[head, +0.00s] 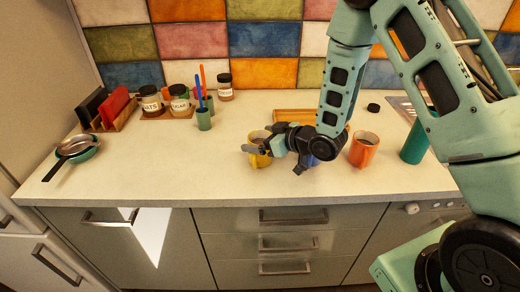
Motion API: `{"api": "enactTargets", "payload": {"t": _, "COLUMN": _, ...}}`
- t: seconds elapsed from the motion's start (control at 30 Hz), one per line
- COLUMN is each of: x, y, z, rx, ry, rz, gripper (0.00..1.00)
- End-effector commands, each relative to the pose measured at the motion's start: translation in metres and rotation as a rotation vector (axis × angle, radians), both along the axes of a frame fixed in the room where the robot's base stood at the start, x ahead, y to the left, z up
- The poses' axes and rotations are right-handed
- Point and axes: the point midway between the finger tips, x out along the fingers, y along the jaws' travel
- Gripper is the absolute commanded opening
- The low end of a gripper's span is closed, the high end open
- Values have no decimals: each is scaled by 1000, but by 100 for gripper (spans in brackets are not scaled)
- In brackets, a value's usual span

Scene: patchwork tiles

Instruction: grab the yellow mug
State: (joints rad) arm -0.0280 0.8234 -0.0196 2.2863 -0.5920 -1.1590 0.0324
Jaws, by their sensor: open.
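The yellow mug (260,161) stands on the worktop in the head view, near the middle. My gripper (254,149) is at the mug, reaching in from the right with its fingers pointing left. The fingers cover part of the mug's upper side. The gripper is open. I cannot tell whether the fingers touch the mug or whether the mug is between them.
A blue mug (311,161) is partly hidden behind my wrist. An orange mug (363,150) and a green cylinder (414,142) stand to the right. A wooden tray (293,113) is behind. A green cup (204,119) holds utensils. The worktop (185,165) is clear left of the mug.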

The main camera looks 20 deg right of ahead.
Motion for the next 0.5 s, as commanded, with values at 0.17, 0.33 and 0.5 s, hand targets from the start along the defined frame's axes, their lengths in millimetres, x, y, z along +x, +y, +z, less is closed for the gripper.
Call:
{"api": "enactTargets", "payload": {"t": 0.17, "x": 1, "y": 1, "z": -1, "rx": 0, "ry": 0, "rz": 0, "gripper": 94}}
{"api": "enactTargets", "payload": {"t": 0.33, "x": 1, "y": 1, "z": -1, "rx": 0, "ry": 0, "rz": 0, "gripper": 63}}
{"api": "enactTargets", "payload": {"t": 0.5, "x": 1, "y": 1, "z": 0, "rx": 0, "ry": -2, "rz": -1, "gripper": 31}}
